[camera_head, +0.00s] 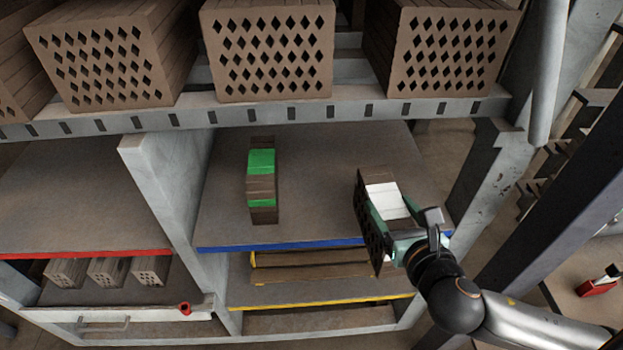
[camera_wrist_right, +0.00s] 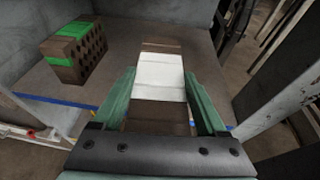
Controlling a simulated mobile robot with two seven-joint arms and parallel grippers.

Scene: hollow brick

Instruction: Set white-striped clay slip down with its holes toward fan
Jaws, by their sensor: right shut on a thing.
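The white-striped clay slip (camera_head: 384,199) is a brown block with a broad white band. It is between the fingers of my right gripper (camera_head: 408,232), which is shut on it at the front right of the blue-edged shelf. Its holed face points left in the head view. In the right wrist view the slip (camera_wrist_right: 160,78) lies between the green fingers, and its holes are hidden there. Whether it touches the shelf I cannot tell. I cannot make out a fan. My left gripper is not in view.
A green-striped block (camera_head: 261,187) stands on the blue-edged shelf (camera_head: 320,180) left of the slip, with bare shelf between. Large holed bricks (camera_head: 268,50) sit on the shelf above. A grey upright (camera_head: 165,190) bounds the bay on the left, another post (camera_head: 485,170) on the right.

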